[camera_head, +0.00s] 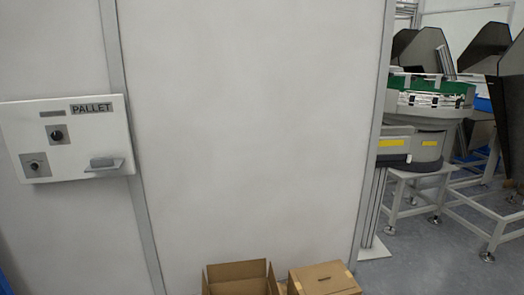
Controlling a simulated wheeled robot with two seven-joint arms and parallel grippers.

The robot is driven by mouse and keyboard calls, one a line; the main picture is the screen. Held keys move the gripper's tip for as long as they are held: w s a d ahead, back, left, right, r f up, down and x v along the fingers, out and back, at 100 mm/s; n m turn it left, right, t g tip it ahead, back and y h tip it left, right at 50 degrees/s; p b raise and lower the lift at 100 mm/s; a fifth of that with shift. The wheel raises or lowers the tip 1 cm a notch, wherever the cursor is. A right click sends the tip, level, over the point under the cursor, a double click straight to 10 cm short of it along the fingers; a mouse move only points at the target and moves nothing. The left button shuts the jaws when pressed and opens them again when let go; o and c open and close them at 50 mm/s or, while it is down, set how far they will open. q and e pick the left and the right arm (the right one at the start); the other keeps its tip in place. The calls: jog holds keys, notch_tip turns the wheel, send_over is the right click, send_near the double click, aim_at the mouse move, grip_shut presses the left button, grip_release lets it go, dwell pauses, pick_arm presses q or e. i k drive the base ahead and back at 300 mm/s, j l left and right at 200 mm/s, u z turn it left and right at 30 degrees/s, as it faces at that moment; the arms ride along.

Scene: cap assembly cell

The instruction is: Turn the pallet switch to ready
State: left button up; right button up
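The white pallet switch panel (84,157), labelled PALLET, is mounted on the wall at the left of the head view. It carries a black round knob (57,135) on a grey plate at its upper middle. A second dark knob (34,165) on a grey plate sits at its lower left. A grey block (102,162) rests on or is fixed to a small ledge at its lower right. I cannot tell which knob is the pallet switch or what position it is in. Neither of my grippers is in view.
An open cardboard box (238,271) and a closed one (323,278) stand at the bottom middle. A metal post (376,150) edges the wall. Beyond it, a grey machine (428,130) with a green band stands on a frame. The wall surface before me is clear.

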aim_at(34, 166)
jog(key=u, duration=1.4)
jog(key=i+j, duration=0.35)
